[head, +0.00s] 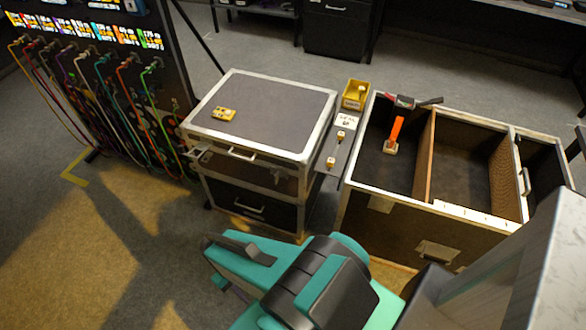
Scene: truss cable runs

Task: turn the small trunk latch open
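The small trunk (262,100) stands upright in the middle of the head view, with a dark grey top and metal-edged corners. On its front face a silver fitting sticks out at the left (200,153), a pale handle (241,154) sits near the middle, and a small metal fitting (278,177) sits at the right. Which of these is the latch, and how it is turned, is too small to tell. My teal and black arm fills the bottom foreground. Its left end, seemingly my gripper (214,262), is in front of and below the trunk, apart from it. Its fingers are unclear.
A large open trunk (380,215) with wooden dividers and an orange-handled tool (396,132) stands to the right. A yellow bin (354,95) is between the trunks. A patch panel with coloured cables (105,65) stands at the left. Floor is clear at the lower left.

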